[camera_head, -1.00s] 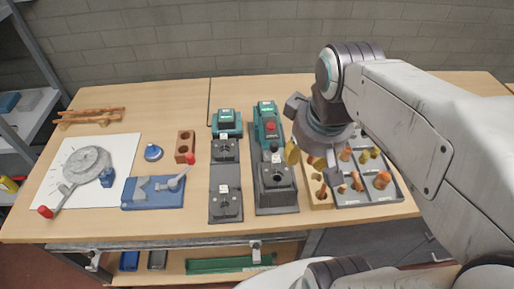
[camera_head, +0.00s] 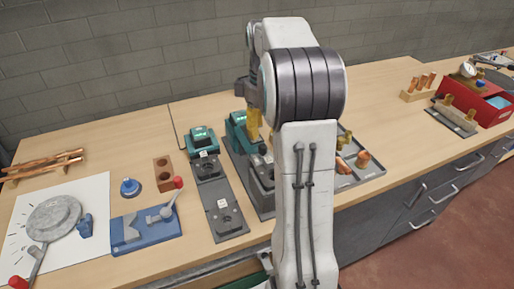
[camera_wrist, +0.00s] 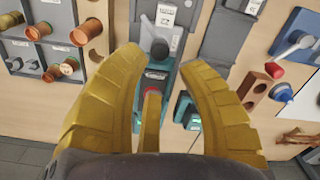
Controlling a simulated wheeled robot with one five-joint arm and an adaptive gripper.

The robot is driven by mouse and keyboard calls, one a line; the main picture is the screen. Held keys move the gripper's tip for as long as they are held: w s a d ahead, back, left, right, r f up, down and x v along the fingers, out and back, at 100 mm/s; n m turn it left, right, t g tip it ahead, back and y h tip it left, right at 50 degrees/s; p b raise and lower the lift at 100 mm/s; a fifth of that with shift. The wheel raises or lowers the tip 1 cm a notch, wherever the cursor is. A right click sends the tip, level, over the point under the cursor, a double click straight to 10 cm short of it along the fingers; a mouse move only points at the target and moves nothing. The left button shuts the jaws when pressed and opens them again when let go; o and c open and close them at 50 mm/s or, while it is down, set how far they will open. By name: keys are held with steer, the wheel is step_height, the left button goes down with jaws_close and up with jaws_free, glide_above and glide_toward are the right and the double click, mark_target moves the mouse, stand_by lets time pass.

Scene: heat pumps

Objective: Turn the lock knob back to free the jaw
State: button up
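The right-hand test station has a teal head (camera_head: 238,127) at the back and a grey jaw block (camera_head: 262,178) in front, partly hidden by my arm. A dark round knob (camera_wrist: 159,49), which looks like the lock knob, sits between block and head in the wrist view, with a red button (camera_wrist: 156,73) beside it. My gripper (camera_wrist: 163,57) is open and empty. Its yellow fingers frame the knob from above, apparently without touching it. In the head view my gripper (camera_head: 254,126) hangs over this station. I cannot tell how far the knob is turned.
A second teal station (camera_head: 202,140) stands close on the left. Left of it are a blue clamp fixture (camera_head: 146,230) and a brown two-hole block (camera_head: 163,174). A tray of copper fittings (camera_head: 372,172) is close on the right.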

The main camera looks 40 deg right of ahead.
mark_target(263, 145)
steer(key=shift+f, duration=3)
steer(key=shift+c, duration=0.3)
jaws_close()
